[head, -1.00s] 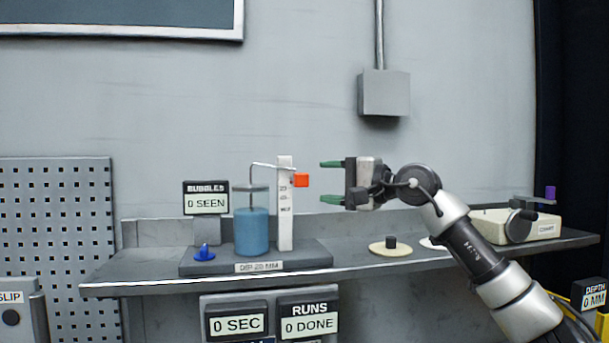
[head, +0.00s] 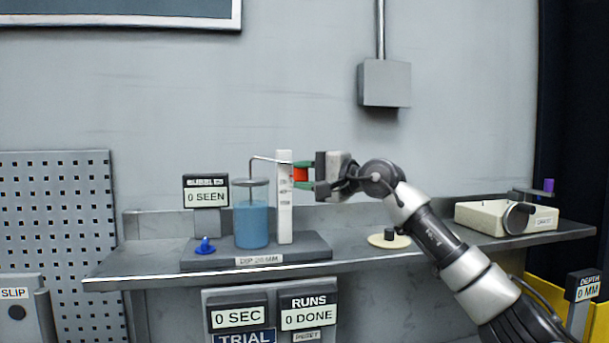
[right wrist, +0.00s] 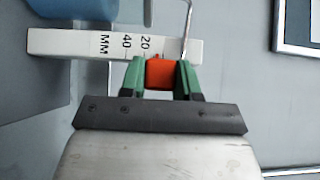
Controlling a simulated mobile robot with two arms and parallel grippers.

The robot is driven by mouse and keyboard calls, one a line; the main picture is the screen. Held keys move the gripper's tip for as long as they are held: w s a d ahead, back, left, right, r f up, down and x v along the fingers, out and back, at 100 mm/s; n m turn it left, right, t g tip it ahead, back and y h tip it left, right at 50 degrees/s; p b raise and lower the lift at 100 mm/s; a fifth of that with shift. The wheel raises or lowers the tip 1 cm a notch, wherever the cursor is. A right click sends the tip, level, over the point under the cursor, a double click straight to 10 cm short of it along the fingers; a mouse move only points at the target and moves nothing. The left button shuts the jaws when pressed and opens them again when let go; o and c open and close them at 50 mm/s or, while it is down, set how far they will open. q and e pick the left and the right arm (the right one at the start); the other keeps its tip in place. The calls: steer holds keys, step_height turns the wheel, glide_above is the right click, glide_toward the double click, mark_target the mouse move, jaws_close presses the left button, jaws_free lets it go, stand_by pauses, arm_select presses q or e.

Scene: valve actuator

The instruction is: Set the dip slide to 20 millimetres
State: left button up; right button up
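The dip slide is an orange block (head: 300,174) on the right side of a white upright scale post (head: 285,212). In the right wrist view the orange block (right wrist: 160,73) sits beside the post's end past the 20 mark, and the post (right wrist: 75,44) also shows 40 and MM. My right gripper (head: 303,175) has its green fingers above and below the block and seems shut on it; in the wrist view the fingers (right wrist: 160,78) touch its sides. The depth display (head: 586,290) reads 0 MM. My left gripper is out of view.
A bent thin tube (head: 268,159) runs from the post's top to a jar of blue liquid (head: 251,224). A grey wall box (head: 385,83) hangs above.

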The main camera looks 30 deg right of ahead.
jaws_close()
steer(key=shift+f+b, duration=0.45)
steer(key=shift+f, duration=0.3)
steer(key=shift+r, duration=0.15)
steer(key=o, duration=0.8)
jaws_free()
steer(key=shift+s+d, duration=0.1)
steer(key=shift+s+d, duration=0.15)
steer(key=shift+s, duration=0.1)
steer(key=b+v, duration=0.4)
steer(key=v, duration=0.6)
